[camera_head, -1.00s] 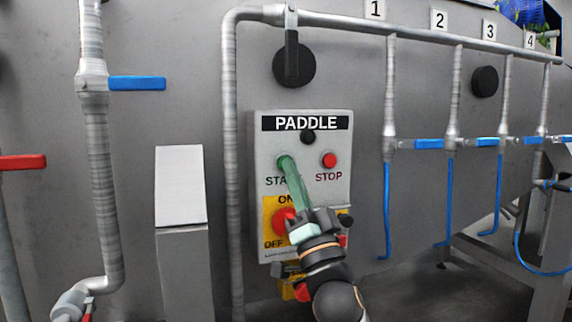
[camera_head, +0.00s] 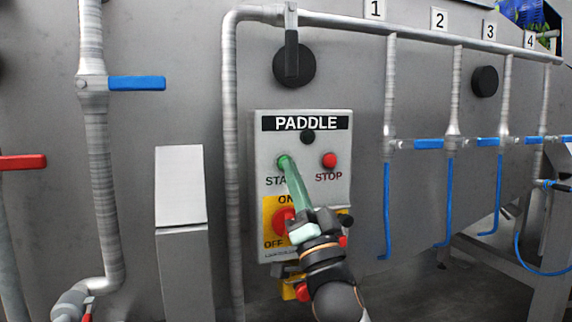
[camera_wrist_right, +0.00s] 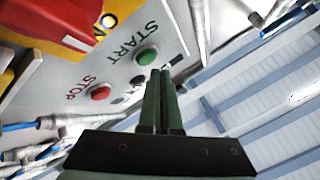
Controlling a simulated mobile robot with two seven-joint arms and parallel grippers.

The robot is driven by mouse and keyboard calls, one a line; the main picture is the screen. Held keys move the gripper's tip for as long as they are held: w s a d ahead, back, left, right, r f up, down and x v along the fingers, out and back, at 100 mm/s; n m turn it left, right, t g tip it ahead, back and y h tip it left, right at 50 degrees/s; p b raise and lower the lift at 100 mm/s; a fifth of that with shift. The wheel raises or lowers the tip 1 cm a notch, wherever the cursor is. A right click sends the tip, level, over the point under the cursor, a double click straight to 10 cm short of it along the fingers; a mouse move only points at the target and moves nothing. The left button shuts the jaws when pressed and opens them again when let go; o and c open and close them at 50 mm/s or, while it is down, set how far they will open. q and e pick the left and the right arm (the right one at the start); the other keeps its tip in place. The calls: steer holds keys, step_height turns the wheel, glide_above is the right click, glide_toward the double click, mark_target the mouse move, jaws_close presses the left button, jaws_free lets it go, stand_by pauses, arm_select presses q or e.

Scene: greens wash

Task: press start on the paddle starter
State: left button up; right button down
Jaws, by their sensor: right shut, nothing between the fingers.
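The paddle starter (camera_head: 328,198) is a light grey box labelled PADDLE on the metal wall. Its green START button (camera_head: 283,161) is at the upper left, and its red STOP button (camera_head: 329,160) is to the right. My right gripper (camera_head: 288,172) is shut and empty, its green fingers pointing up at START from below. In the right wrist view the fingertips (camera_wrist_right: 161,73) are just beside the green button (camera_wrist_right: 147,55); whether they touch it I cannot tell. My left gripper is out of view.
A red ON/OFF switch (camera_head: 284,219) on a yellow plate sits below START, close to my right gripper. A metal pipe (camera_head: 232,170) runs down left of the box. Blue-handled valves (camera_head: 429,144) line the right side.

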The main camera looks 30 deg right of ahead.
steer(key=shift+w, duration=0.1)
steer(key=shift+w+d, duration=0.1)
steer(key=shift+w, duration=0.2)
steer(key=shift+w+d, duration=0.15)
steer(key=shift+w, duration=0.3)
stand_by(0.9)
stand_by(0.3)
steer(key=shift+s+a, duration=0.25)
steer(key=shift+s, duration=0.6)
steer(key=s, duration=0.2)
steer(key=s+a+p, duration=0.1)
steer(key=s, duration=0.1)
steer(key=shift+s+a, duration=0.1)
steer(key=shift+s, duration=0.3)
steer(key=shift+f, duration=0.15)
stand_by(0.3)
